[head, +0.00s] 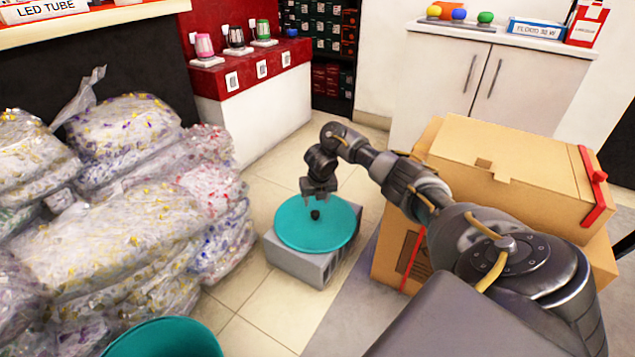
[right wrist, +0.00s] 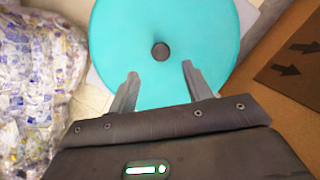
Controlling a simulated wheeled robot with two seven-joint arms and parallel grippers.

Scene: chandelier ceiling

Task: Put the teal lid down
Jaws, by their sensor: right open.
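The teal lid (head: 301,236) is a round disc with a small dark knob (head: 315,214) at its middle. It lies on top of a low grey block (head: 308,268) on the floor and overhangs it a little. In the right wrist view the lid (right wrist: 200,40) fills the top middle, with its knob (right wrist: 160,51) beyond the fingertips. My right gripper (head: 318,200) is open just above the knob; its spread fingers (right wrist: 159,70) hold nothing. A teal bin (head: 165,340) shows at the bottom edge. My left gripper is out of view.
Clear bags (head: 130,220) of small wrapped items are piled at the left. Stacked cardboard boxes (head: 490,150) with a red strap stand at the right, close to my right arm. A red-topped display counter (head: 245,85) stands behind.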

